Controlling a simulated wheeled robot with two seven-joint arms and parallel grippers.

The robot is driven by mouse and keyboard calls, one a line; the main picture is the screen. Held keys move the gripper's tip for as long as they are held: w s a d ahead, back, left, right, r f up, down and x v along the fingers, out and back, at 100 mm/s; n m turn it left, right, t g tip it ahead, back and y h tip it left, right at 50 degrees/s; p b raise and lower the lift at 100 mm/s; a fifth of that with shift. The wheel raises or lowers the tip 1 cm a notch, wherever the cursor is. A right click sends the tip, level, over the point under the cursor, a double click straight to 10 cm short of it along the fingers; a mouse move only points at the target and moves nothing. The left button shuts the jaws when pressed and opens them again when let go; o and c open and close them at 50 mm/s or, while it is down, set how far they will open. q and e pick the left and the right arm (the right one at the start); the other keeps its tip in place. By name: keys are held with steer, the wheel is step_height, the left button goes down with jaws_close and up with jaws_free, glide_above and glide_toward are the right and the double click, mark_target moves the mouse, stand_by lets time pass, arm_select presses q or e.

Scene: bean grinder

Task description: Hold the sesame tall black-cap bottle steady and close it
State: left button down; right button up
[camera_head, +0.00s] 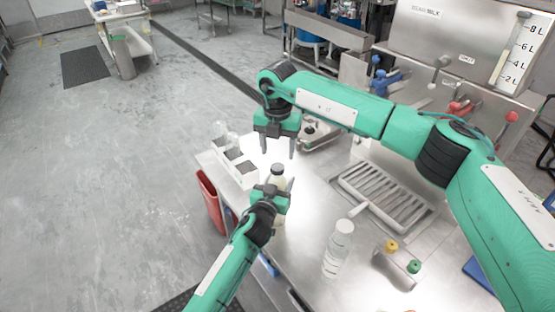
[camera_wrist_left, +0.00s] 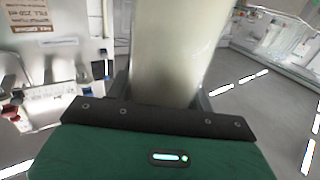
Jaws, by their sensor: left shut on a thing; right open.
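The tall bottle (camera_head: 279,181) has a pale cream body and stands upright near the left edge of the steel table. A black cap (camera_head: 278,169) shows on its top; I cannot tell how tightly it sits. My left gripper (camera_head: 279,189) is shut around the bottle's body. In the left wrist view the pale bottle body (camera_wrist_left: 176,50) rises between the fingers, and its top is out of frame. My right gripper (camera_head: 278,149) is open and empty, pointing down just above the cap, apart from it. The left gripper hides part of the bottle's lower body.
A white rack (camera_head: 238,165) with jars stands left of the bottle. A clear labelled bottle (camera_head: 338,250) stands at the front of the table (camera_head: 308,215). A drain grate (camera_head: 383,196) lies to the right. A red bin (camera_head: 210,200) hangs at the table's left edge.

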step_height(320, 180, up, 7)
steer(key=shift+f, duration=0.15)
arm_select(q)
steer(key=shift+c, duration=2.4)
jaws_free()
steer(key=b+v, duration=0.2)
steer(key=v, duration=1.2)
arm_select(e)
steer(key=shift+f, duration=1.3)
arm_select(q)
steer(key=shift+w, duration=0.1)
